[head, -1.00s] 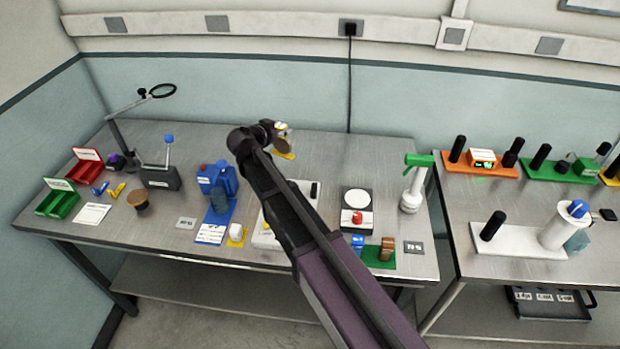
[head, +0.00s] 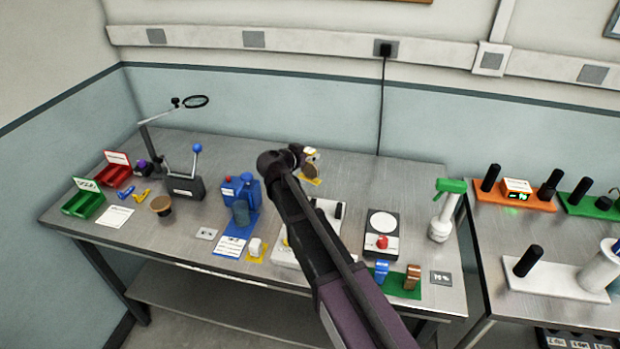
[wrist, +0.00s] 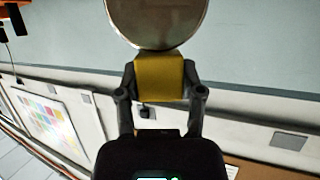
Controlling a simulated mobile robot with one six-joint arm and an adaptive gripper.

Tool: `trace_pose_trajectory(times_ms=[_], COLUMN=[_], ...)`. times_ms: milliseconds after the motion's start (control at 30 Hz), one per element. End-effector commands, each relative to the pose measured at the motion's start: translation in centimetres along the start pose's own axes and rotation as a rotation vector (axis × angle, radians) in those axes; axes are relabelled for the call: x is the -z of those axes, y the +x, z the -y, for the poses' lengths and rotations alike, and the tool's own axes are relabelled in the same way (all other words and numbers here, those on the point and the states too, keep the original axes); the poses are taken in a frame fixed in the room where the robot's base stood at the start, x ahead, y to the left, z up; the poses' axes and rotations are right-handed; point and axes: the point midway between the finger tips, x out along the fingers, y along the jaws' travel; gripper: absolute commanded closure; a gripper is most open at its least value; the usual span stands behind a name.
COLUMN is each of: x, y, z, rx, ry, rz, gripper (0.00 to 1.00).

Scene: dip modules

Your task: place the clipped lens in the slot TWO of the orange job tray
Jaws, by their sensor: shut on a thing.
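The clipped lens is a round grey-brown disc (wrist: 155,22) in a yellow clip (wrist: 160,78). In the wrist view, my gripper (wrist: 160,70) is shut on the yellow clip, with one dark finger on each side. The lens sticks out beyond the fingertips and is cut off by the top edge. In the head view, my gripper (head: 305,158) is small and raised over the back of the left bench, partly hidden by my own arm. I cannot identify an orange job tray with numbered slots in either view.
The left bench (head: 350,165) carries a green bin (head: 84,204), a blue device (head: 240,190), a scale (head: 381,226) and a green-topped bottle (head: 442,220). The right bench holds an orange base (head: 510,205) with black cylinders. A dark labelled tray (head: 575,343) is low at right.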

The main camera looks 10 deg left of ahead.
Motion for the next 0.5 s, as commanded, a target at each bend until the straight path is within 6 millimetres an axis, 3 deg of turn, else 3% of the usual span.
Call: trace_pose_trajectory(times_ms=[33,200,500], x=[-1.0,-2.1,-2.5], y=[0.4,0.9,1.0], z=[0.0,0.0,0.0], rx=[0.000,0.000,0.000], ry=[0.000,0.000,0.000], rz=[0.000,0.000,0.000], gripper=[1.00,1.00,1.00])
